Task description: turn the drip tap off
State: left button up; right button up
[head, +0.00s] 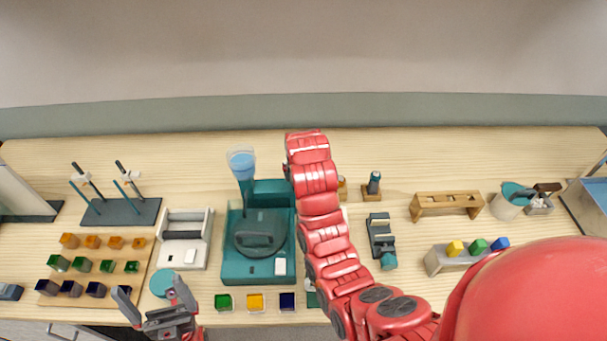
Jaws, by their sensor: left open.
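A clear funnel-like vessel with blue liquid (242,163) stands at the back left of a teal machine (232,265). A teal stem (247,196) runs down from it towards a dark round part (258,238) on the machine. I cannot make out a tap handle or whether liquid drips. My left gripper (150,286) is open at the front edge of the table, left of and in front of the machine, well apart from the vessel. A teal round disc (162,281) shows by its fingers. My right gripper is not visible.
My red arm crosses the middle, just right of the machine, and hides part of the table. A white tray (201,248), a board of coloured cubes (146,254) and a dark rod stand (120,212) are left. The back strip is clear.

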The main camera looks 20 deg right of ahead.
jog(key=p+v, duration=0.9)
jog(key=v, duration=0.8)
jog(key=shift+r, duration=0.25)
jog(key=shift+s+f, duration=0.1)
